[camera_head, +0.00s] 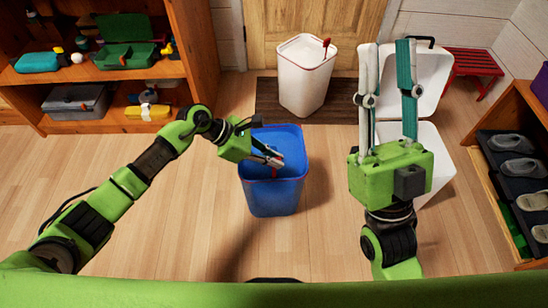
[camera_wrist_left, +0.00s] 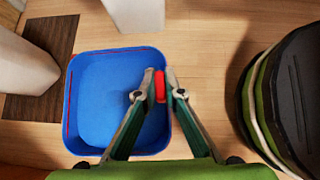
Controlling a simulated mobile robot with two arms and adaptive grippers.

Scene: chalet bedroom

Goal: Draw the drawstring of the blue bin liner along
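The blue bin liner (camera_head: 273,197) lines an open bin standing on the wooden floor, below the middle of the head view. It also shows from above in the left wrist view (camera_wrist_left: 105,95). A thin red line runs along its left rim there. A red drawstring loop (camera_wrist_left: 160,86) stands at its right rim. My right gripper (camera_head: 386,52) is open and empty, fingers pointing away, in front of a white bin.
A white bin (camera_head: 303,85) with a red loop stands on the dark mat (camera_head: 265,97) by the door. Another white bin with a raised lid (camera_head: 435,90) stands behind my right gripper. Shelves flank both sides. The floor left of the blue bin is clear.

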